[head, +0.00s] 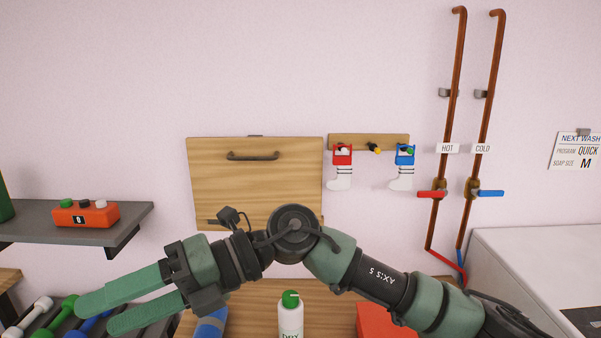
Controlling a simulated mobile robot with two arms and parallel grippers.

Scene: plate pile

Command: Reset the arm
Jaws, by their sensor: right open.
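My right arm comes in from the lower right and reaches across the front of the picture to the left. Its green two-finger right gripper (95,315) points left, with a gap between the fingers and nothing between them. It appears in front of the dumbbell-like items at the lower left. My left gripper is not in view.
A grey shelf (130,214) at left bears an orange box with buttons (85,214). A white bottle (291,318) with a green cap and a red box (385,322) stand below my arm. A wooden panel (250,180) and pipes (452,120) are on the wall.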

